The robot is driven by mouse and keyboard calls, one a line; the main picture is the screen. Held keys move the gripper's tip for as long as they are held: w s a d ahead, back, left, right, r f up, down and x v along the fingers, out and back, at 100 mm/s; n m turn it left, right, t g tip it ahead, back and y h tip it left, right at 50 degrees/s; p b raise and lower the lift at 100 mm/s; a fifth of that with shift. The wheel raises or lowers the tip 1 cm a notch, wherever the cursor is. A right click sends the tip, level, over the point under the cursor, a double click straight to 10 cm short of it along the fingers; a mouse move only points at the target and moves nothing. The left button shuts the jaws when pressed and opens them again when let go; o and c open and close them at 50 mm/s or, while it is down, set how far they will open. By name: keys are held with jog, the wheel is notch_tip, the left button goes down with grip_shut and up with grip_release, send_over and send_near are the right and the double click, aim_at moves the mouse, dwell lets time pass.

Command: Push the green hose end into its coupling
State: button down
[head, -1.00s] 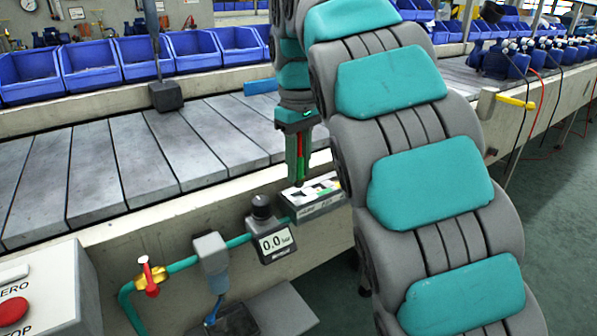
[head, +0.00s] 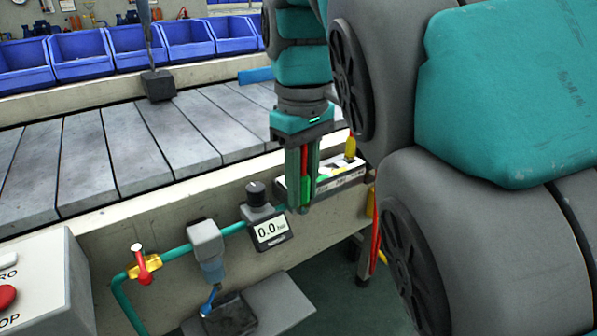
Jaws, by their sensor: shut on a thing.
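My gripper (head: 302,208) points straight down in front of the left part of a pale labelled block (head: 342,183). It is shut on a slim part, bright green (head: 306,188) low down and red above, which looks like the green hose end. The fingers cover most of it. Its lower tip and the coupling under it are hidden, so I cannot tell whether it touches or sits in the coupling. A yellow hose end (head: 350,148) stands upright at the back of the block, right of my gripper.
A teal pipe (head: 178,254) runs left from the block, with a gauge reading 0.0 (head: 271,231) and a red-handled yellow valve (head: 146,266). A control box (head: 48,285) stands front left. A slatted conveyor (head: 140,140) lies behind. Red and yellow hoses (head: 375,240) hang at right.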

aim_at(304, 174)
jog(key=shift+s+r, duration=0.1)
jog(key=shift+s, duration=0.75)
jog(key=shift+s+d+r, duration=0.1)
jog(key=shift+s+r, duration=0.1)
jog(key=shift+s, duration=0.05)
jog(key=shift+r+p, duration=1.05)
jog(key=shift+r, duration=0.35)
jog(key=shift+w, duration=0.1)
